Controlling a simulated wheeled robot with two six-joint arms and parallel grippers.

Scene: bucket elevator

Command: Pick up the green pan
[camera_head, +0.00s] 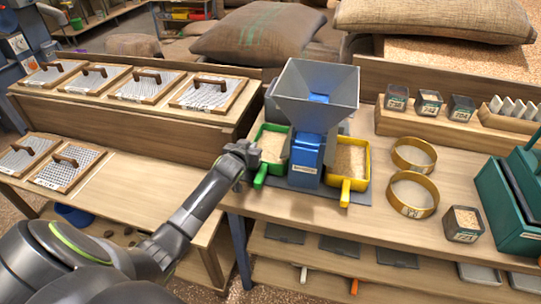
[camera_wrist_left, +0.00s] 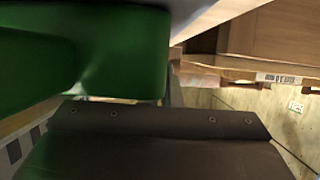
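The green pan (camera_head: 261,177) sits on the bench at the left of the blue machine (camera_head: 306,157), with pale grain in it and its handle toward the front. My left gripper (camera_head: 246,154) is right at the pan's left side, close to the handle. In the left wrist view a large green surface of the pan (camera_wrist_left: 95,50) fills the upper left, very near the dark gripper part. Whether the fingers are closed on it is hidden. My right gripper is not in view.
A yellow pan (camera_head: 346,190) sits right of the machine under its grey hopper (camera_head: 316,92). Brass sieve rings (camera_head: 412,195) and a small grain jar (camera_head: 463,224) stand farther right. Framed screens (camera_head: 208,92) lie on the left shelf. A green box (camera_head: 510,200) is at the right edge.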

